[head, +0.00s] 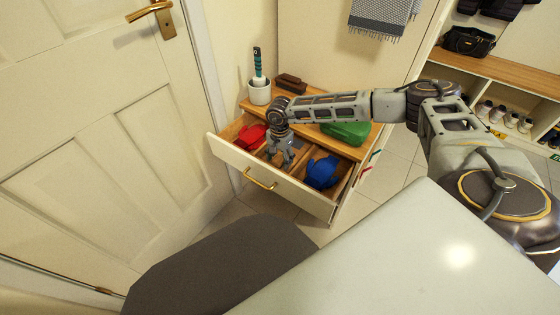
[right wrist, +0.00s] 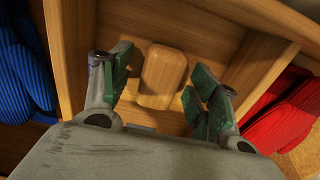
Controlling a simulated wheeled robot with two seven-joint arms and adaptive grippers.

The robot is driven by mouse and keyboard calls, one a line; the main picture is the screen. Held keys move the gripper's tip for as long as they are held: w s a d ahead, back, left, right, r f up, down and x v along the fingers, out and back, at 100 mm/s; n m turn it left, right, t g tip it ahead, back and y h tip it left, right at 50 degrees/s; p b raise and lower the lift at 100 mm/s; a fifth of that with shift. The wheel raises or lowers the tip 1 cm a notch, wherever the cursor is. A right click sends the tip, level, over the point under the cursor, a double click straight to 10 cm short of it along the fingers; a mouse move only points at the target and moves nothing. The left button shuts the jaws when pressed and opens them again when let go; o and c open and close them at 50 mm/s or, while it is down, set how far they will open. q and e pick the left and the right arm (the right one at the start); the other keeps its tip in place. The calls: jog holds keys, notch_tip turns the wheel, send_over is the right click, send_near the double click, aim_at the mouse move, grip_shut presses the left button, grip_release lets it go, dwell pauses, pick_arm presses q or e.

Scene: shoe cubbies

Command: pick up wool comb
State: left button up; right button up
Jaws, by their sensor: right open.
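A light brown wooden block with rounded corners (right wrist: 163,76) lies in the middle compartment of the open drawer (head: 236,160). It seems to be the wool comb; no teeth or bristles show. In the right wrist view it sits between the spread green-padded fingers of my right gripper (right wrist: 163,88), with gaps on both sides. In the head view my right gripper (head: 281,157) points down into the drawer and hides the block. It is open and empty. My left gripper is not in view.
Red knitwear (head: 251,136) and blue knitwear (head: 322,172) fill the side compartments, behind wooden dividers (right wrist: 252,75). On the cabinet top (head: 315,101) stand a white pot with a teal-handled brush (head: 260,92), a dark brown brush (head: 291,83) and a green item (head: 345,132).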

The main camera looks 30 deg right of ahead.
aim_at(280, 157)
jog(key=c, duration=1.1)
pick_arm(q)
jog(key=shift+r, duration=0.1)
pick_arm(e)
jog(key=shift+r, duration=0.15)
